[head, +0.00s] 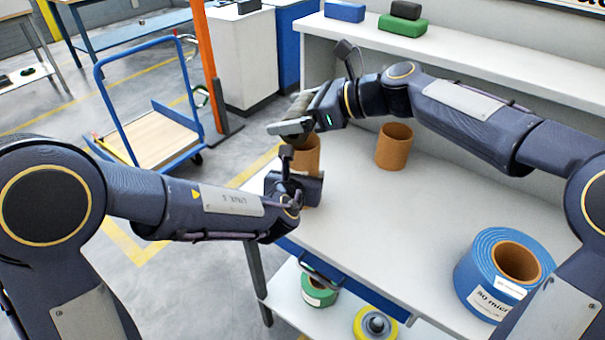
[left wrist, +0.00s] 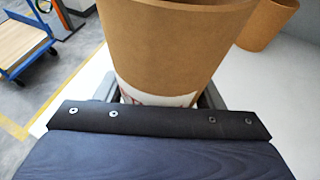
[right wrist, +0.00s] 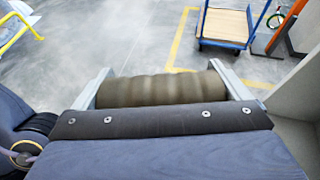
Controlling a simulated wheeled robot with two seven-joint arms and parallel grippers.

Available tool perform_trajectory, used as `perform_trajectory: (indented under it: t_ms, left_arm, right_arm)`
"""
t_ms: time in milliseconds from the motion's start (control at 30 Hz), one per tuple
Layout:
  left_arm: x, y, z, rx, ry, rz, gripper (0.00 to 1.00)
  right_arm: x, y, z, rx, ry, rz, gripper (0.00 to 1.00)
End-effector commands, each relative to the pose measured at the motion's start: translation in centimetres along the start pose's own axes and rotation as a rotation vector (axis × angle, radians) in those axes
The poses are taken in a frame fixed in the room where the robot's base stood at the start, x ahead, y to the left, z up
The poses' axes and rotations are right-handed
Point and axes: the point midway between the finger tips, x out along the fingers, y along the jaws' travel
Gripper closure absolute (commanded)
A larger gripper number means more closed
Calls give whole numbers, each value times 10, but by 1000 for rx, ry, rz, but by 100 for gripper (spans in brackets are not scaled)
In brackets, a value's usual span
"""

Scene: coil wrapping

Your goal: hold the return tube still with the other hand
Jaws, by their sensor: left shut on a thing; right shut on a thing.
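A brown cardboard tube (head: 308,150) stands upright at the table's left edge, partly hidden by my left gripper (head: 296,182). In the left wrist view the same tube (left wrist: 175,50) sits between the fingers, with a white label low on it; the gripper is shut on it. My right gripper (head: 297,117) is above this tube. It is shut on a brown ribbed roll (right wrist: 160,90), which lies crosswise between the fingers in the right wrist view. A second, similar cardboard tube (head: 394,147) stands upright on the table to the right, untouched.
A large blue roll (head: 475,277) lies at the table's front right. The middle of the white tabletop (head: 370,215) is clear. A green roll (head: 319,291) and a yellow one (head: 364,321) are on the lower shelf. A blue cart (head: 155,140) stands on the floor.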

Motion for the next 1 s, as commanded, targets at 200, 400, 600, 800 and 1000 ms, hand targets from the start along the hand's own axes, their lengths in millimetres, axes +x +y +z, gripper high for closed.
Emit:
perform_trajectory:
  t_ms: [200,400,600,800,1000]
  left_arm:
    - [0,0,0,0,-1,0,62]
    - [0,0,0,0,-1,0,62]
    - [0,0,0,0,-1,0,62]
    - [0,0,0,0,-1,0,62]
    - [0,0,0,0,-1,0,62]
  right_arm:
    - [5,0,-13,1,-1,-1,41]
    - [6,0,-16,0,-1,-1,41]
    - [6,0,-16,0,-2,-1,0]
    - [6,0,-17,1,1,-1,0]
    - [-10,-1,-16,0,0,-5,0]
